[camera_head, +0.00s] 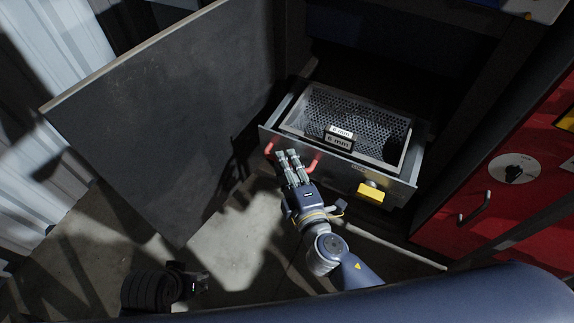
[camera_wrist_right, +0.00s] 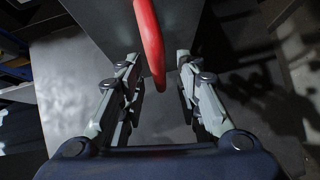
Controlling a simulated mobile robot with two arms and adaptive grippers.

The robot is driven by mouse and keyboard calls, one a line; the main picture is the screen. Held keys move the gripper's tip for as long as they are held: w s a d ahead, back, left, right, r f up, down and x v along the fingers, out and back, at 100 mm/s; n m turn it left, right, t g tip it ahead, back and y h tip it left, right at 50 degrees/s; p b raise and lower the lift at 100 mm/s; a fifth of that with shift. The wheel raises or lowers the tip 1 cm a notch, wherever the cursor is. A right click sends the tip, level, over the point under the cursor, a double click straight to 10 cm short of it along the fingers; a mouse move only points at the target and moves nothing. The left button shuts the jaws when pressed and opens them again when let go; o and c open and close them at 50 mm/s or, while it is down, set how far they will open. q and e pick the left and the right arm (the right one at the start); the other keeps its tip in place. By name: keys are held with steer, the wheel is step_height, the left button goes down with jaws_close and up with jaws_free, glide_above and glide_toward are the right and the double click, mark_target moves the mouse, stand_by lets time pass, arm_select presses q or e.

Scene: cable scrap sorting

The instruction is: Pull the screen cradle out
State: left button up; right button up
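The screen cradle (camera_head: 397,186) is a grey metal drawer-like frame in the open machine. It holds a perforated screen tray (camera_head: 358,113) with a "6 mm" label. On its front are red handle parts (camera_head: 317,160), with the middle hidden behind my right gripper (camera_head: 287,153). In the right wrist view the red handle (camera_wrist_right: 149,42) reaches between the two fingers of my right gripper (camera_wrist_right: 158,75). The fingers stand apart, with a gap visible on each side of the handle. A dark shape at lower left of the head view may be my left gripper (camera_head: 188,279); its fingers are unclear.
A large dark door panel (camera_head: 160,110) stands open at left. A yellow block (camera_head: 370,192) sits on the cradle's front at right. A red cabinet panel (camera_head: 480,190) with a handle is at far right. Bare floor (camera_head: 225,235) shows before the cradle.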

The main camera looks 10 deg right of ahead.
steer(key=shift+s, duration=0.1)
steer(key=v, duration=1.2)
steer(key=shift+f, duration=0.1)
